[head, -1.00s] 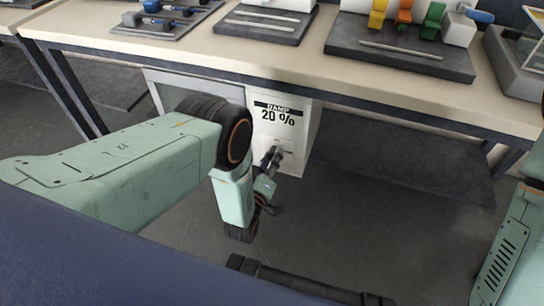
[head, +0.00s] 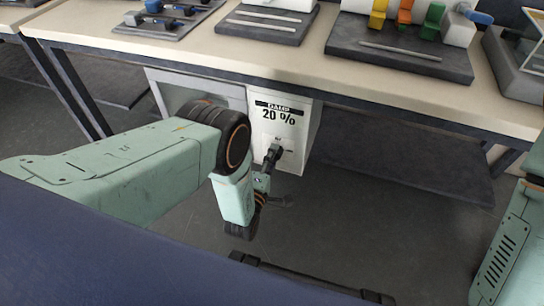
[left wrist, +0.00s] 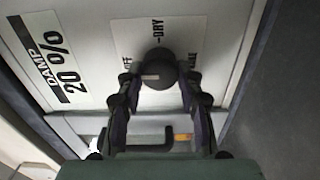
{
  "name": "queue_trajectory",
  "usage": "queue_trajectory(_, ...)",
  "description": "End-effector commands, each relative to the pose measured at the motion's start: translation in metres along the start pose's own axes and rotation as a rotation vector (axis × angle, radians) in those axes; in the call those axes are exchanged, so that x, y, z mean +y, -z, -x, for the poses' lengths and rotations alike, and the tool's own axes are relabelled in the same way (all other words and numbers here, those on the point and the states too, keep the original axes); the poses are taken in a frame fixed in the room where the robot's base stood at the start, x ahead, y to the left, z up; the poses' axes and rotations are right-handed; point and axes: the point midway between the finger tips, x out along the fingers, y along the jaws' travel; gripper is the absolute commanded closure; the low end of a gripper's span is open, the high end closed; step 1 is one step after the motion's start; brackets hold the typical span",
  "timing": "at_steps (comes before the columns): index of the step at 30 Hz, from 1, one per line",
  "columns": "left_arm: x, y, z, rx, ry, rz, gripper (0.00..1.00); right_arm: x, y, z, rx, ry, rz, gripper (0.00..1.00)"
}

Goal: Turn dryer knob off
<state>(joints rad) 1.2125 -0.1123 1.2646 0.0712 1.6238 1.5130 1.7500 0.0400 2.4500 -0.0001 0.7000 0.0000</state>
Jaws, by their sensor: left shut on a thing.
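The dryer (head: 296,135) is a pale cabinet under the bench, with a front label (head: 278,114) reading "DAMP 20 %". In the left wrist view the dryer knob (left wrist: 158,68) is dark and round with a light mark, on a white plate (left wrist: 190,32) with partly covered lettering, including "DRY". My left gripper (head: 273,153) reaches the lower front of the dryer. In the left wrist view, the left gripper (left wrist: 158,82) has its fingers on both sides of the knob, shut on it. In the head view the knob is mostly hidden by the gripper. My right gripper is not in view.
The bench top (head: 200,45) overhangs the dryer. Trays with blue-handled tools (head: 165,18) and coloured clips (head: 405,15) stand on it. A dark handle-like bar (left wrist: 150,147) lies below the knob in the left wrist view. The floor (head: 380,225) in front is mostly clear.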

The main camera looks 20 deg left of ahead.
Motion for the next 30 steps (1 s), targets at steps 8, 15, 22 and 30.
queue_trajectory(8, -0.0006, -0.0003, 0.0005, -0.001, 0.001, 0.039, 0.95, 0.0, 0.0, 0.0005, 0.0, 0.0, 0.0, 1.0)
queue_trajectory(15, -0.0007, -0.0003, 0.0005, -0.001, 0.001, 0.04, 0.95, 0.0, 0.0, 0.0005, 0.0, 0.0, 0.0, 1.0)
queue_trajectory(22, -0.0006, -0.0002, 0.0004, -0.001, 0.001, 0.039, 0.53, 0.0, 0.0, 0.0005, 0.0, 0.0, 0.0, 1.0)
queue_trajectory(30, -0.0003, -0.0002, 0.0002, 0.0, 0.001, 0.038, 0.41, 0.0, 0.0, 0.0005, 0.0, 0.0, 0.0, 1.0)
